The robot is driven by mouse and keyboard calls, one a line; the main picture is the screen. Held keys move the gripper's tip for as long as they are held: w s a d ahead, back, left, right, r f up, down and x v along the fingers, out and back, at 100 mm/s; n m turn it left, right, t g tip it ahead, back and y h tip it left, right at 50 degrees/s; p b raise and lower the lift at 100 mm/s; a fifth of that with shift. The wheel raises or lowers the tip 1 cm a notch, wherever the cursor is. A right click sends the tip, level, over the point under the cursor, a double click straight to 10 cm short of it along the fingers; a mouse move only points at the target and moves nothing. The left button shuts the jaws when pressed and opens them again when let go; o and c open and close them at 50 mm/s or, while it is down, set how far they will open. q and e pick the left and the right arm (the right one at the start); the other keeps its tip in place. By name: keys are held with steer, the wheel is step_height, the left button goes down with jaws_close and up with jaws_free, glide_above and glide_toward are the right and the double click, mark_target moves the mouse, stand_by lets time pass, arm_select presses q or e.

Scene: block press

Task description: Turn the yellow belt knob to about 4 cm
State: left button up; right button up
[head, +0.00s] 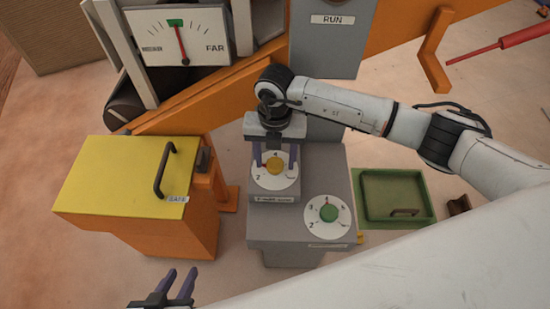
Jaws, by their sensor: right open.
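The yellow knob (275,166) sits on a round white dial (263,182) on the raised part of the grey console. The digits 2 and 4 show on that dial. My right gripper (275,160) points down over the knob, with its purple fingers apart, one on each side of it. I cannot tell whether the fingers touch the knob. The gripper hides part of the dial, and the knob's exact setting is hard to read. My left gripper (180,284) is at the bottom edge, away from the console, with its two purple fingers apart and nothing between them.
A green knob (328,214) on a second dial is at the console's lower right. A yellow-lidded orange box (120,175) with a black handle stands left. A green tray (372,205) lies right. A gauge (180,38) with a red needle and a RUN panel (325,45) are behind.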

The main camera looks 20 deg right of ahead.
steer(key=shift+f, duration=0.1)
steer(key=c, duration=1)
steer(key=shift+c, duration=0.2)
